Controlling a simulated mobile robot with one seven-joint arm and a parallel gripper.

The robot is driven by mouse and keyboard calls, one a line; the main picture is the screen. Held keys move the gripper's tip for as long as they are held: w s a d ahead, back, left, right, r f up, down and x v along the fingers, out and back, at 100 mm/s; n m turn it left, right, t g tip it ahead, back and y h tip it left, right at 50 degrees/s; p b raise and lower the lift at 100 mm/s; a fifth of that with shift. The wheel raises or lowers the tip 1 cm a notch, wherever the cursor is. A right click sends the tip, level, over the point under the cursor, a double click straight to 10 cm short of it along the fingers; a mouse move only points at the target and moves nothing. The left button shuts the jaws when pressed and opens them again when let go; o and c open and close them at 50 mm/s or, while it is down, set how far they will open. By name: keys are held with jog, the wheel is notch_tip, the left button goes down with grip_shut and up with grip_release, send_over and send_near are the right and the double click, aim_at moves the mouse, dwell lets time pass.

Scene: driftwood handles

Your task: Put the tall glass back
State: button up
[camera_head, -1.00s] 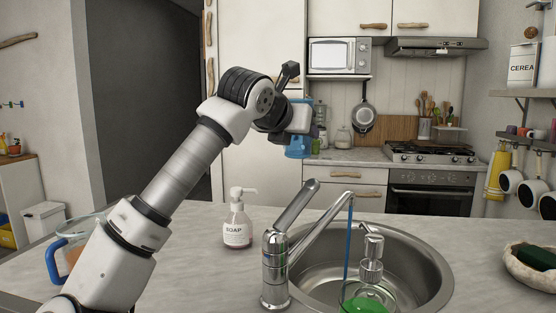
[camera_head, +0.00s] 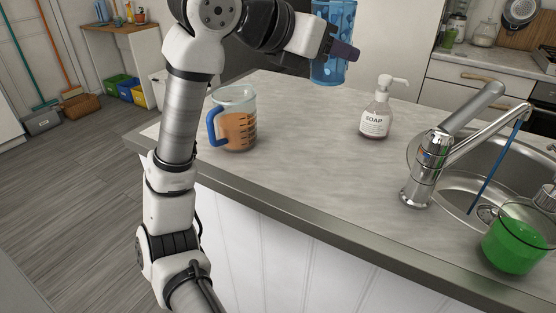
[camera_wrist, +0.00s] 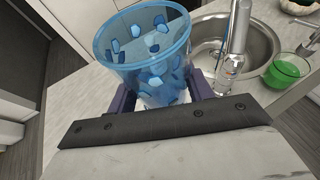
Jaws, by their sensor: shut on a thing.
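The tall glass (camera_head: 334,42) is blue and see-through with darker blue patches. My gripper (camera_head: 343,50) is shut on it and holds it upright above the counter; its top is cut off in the head view. In the wrist view the tall glass (camera_wrist: 146,50) stands between the purple fingers of my gripper (camera_wrist: 160,98), with its open rim towards the camera. No contents show inside it.
On the grey counter (camera_head: 300,180) stand a measuring jug (camera_head: 236,125) with a blue handle and brown liquid, a soap bottle (camera_head: 376,112), a tap (camera_head: 432,165) and a green-filled glass bowl (camera_head: 514,245) by the sink (camera_head: 478,160). The counter's middle is clear.

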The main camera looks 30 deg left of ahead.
jog(key=shift+s+a+f, duration=0.5)
jog(key=shift+s+f, duration=0.05)
jog(key=shift+f, duration=0.1)
jog(key=shift+f+p, duration=0.4)
jog(key=shift+f, duration=9.15)
jog(key=shift+f, duration=0.2)
jog(key=o, duration=1.2)
jog(key=shift+r, duration=0.1)
